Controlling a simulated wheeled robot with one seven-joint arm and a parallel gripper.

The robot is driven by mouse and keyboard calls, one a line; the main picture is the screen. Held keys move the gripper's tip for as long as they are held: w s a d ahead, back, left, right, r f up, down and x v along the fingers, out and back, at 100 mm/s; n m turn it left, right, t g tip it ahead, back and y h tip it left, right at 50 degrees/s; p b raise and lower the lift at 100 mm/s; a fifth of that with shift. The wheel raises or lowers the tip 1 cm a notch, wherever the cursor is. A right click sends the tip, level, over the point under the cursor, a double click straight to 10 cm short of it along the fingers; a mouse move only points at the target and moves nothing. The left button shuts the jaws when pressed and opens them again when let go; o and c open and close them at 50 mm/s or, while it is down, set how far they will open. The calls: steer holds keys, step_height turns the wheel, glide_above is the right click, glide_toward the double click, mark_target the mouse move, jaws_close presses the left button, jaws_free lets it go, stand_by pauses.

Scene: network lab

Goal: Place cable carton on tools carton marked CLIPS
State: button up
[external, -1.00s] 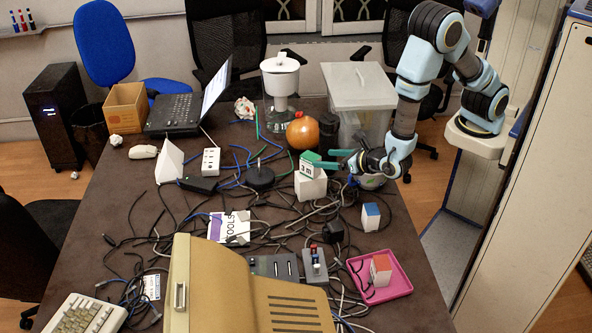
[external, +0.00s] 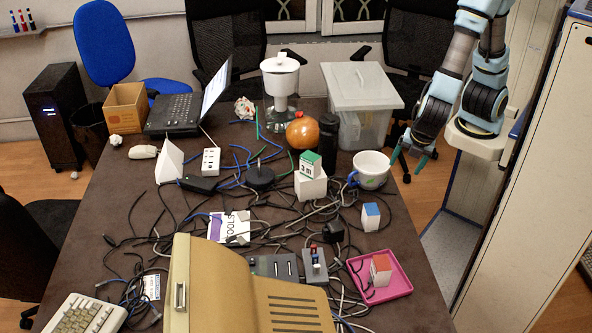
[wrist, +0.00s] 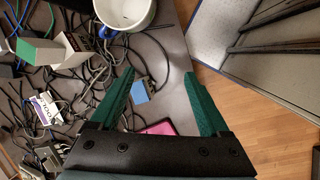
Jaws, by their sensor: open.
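In the wrist view the green-topped carton (wrist: 38,50) is at upper left. A blue-topped carton (external: 370,217) stands on the table to the right, and a red-topped carton (external: 380,269) stands in a pink tray (external: 402,284). My gripper (external: 408,160) is open and empty, right of the mug and apart from the cartons. Its open fingers also show in the wrist view (wrist: 160,77).
A white mug (external: 371,171) stands right of the green-topped carton, with a dark cylinder (external: 328,142) behind. A white item marked TOOLS (external: 229,229) lies among tangled cables. A translucent bin (external: 362,100) stands at the back. The space over the table's right edge is free.

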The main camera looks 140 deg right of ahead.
steer(key=w+a+r+m+t+y, duration=0.3)
steer(key=a+m, duration=0.2)
steer(key=a, duration=0.2)
steer(key=shift+w+a+r+t, duration=0.25)
steer(key=shift+w+r+t, duration=0.05)
steer(key=shift+r+t, duration=0.1)
